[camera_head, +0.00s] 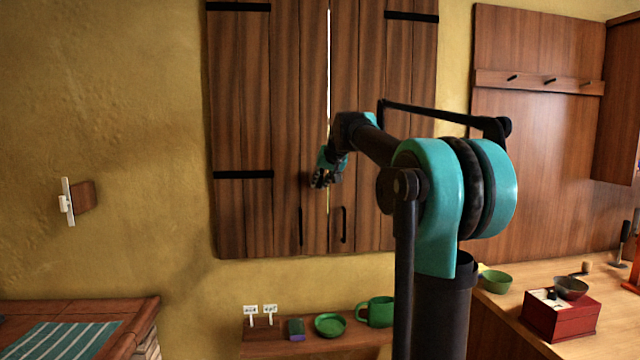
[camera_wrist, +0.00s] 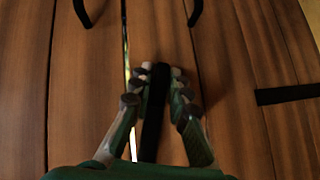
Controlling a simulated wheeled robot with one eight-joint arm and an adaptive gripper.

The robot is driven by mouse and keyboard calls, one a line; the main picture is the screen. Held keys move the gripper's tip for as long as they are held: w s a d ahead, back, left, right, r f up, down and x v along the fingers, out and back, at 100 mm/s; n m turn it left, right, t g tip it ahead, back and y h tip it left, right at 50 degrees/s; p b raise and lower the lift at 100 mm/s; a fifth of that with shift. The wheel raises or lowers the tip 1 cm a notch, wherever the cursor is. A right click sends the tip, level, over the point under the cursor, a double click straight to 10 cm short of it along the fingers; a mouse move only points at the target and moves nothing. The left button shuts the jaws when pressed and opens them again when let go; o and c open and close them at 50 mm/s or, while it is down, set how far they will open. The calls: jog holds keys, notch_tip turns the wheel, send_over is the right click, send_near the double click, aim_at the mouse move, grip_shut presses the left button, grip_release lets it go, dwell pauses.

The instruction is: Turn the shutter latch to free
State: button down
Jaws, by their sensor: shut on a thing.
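The wooden shutters (camera_head: 240,110) hang on the yellow wall, with a bright gap between the two leaves. My gripper (camera_head: 326,180) is at this gap, above the shutter handles. In the wrist view my gripper (camera_wrist: 160,78) is shut on a dark bar, the shutter latch (camera_wrist: 154,112). The bar lies nearly along the gap, just to its right, over the right leaf. In the head view the latch is hidden behind my gripper. How the far end of the latch sits is hard to tell.
Two dark handles, one on the right leaf (camera_head: 344,225), sit below my gripper. A shelf (camera_head: 262,345) below bears a green mug (camera_head: 377,311) and a green dish (camera_head: 330,324). A counter at right holds a red box grinder (camera_head: 562,318) and a green bowl (camera_head: 495,281).

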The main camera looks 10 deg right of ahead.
jog(key=shift+n+h, duration=0.5)
jog(key=shift+h, duration=0.8)
jog(key=c, duration=1.5)
grip_release()
jog(key=shift+c, duration=0.2)
jog(key=v, duration=1.2)
